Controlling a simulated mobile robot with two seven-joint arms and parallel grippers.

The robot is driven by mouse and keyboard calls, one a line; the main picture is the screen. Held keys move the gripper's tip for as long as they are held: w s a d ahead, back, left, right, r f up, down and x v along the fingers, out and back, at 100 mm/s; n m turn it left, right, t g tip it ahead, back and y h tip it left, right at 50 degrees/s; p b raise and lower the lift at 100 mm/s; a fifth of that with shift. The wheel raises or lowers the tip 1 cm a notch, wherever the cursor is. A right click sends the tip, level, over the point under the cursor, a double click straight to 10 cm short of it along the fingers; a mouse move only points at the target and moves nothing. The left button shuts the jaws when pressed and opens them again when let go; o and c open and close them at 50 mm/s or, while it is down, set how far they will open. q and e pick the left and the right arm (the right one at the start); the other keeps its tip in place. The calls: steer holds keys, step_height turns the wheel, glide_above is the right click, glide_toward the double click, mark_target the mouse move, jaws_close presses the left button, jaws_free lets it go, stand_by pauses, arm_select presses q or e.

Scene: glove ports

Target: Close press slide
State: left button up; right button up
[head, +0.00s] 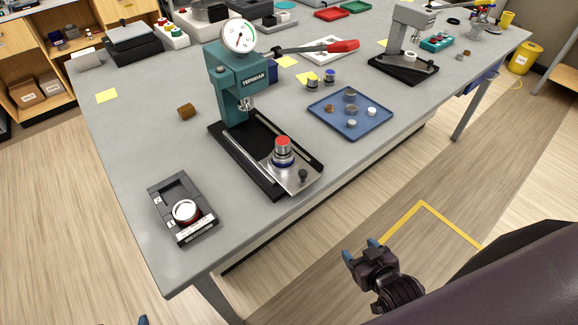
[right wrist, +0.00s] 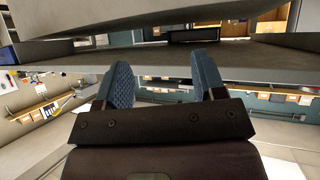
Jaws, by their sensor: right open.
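The teal press (head: 238,75) with a round dial gauge and a red-handled lever stands on the grey bench. Its silver slide plate (head: 307,184) sits at the front end of the black railed base (head: 240,150), out from under the ram. The slide carries a metal stack with a red top (head: 282,143) and a small black knob (head: 303,175) near its front edge. My right gripper (head: 361,250) is open and empty, in front of the bench and apart from the slide; its blue fingers also show in the right wrist view (right wrist: 162,72). Only a blue tip of my left gripper (head: 143,320) shows at the bottom edge.
A dark fixture with a round white-topped part (head: 185,211) lies left of the press. A blue tray (head: 350,122) with several small parts lies to its right. A grey press (head: 408,40) stands farther right. The floor before the bench is clear.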

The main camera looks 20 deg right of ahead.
mark_target(316, 181)
steer(key=w+n+y, duration=0.1)
steer(key=w+d+r+n+y+b, duration=0.1)
steer(key=w+n, duration=0.1)
steer(key=w+r+n+b, duration=0.1)
steer(key=w, duration=0.1)
steer(key=shift+d+t+y, duration=0.4)
jaws_close()
step_height(316, 181, up, 9)
steer(key=m+t+y+b, duration=0.2)
steer(key=m+y, duration=0.6)
steer(key=m, duration=0.8)
steer(key=p+x, duration=0.2)
steer(key=x, duration=1.1)
steer(key=shift+w+r, duration=0.15)
steer(key=shift+w, duration=0.2)
